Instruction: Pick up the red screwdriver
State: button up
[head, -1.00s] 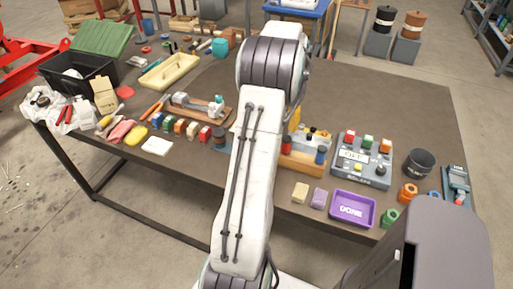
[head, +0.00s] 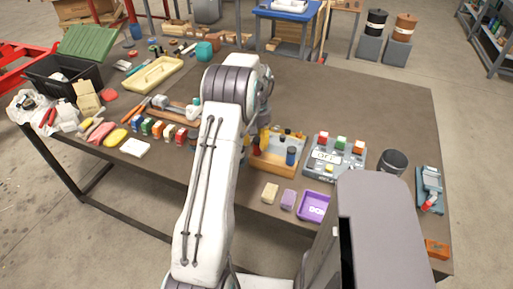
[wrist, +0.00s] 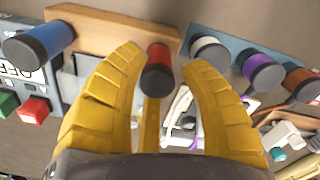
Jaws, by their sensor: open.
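A red handle with a dark end, which looks like the red screwdriver (wrist: 158,72), shows between my gripper's fingers in the wrist view. It is at a wooden holder (wrist: 105,27), near a blue handle (wrist: 38,40). My gripper (wrist: 163,56) is open, with one yellow finger on each side of the red handle; I cannot tell if either touches it. In the head view the wooden holder (head: 275,165) stands on the bench beside my arm, with the red handle (head: 256,147) partly hidden and the blue handle (head: 291,156) to its right.
White, purple (wrist: 263,72) and orange cylinders stand close right of the gripper in the wrist view. A grey button box (head: 330,158), a dark cup (head: 393,162) and a purple tray (head: 312,208) lie to the right. Coloured blocks (head: 168,133) are left. The bench's back right is clear.

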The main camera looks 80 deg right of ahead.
aim_at(257, 149)
jog(key=shift+s+f+p, duration=0.15)
jog(key=shift+f+p, duration=0.15)
jog(key=shift+f, duration=1.7)
jog(key=shift+c, duration=0.2)
jog(key=shift+a, duration=0.1)
grip_shut()
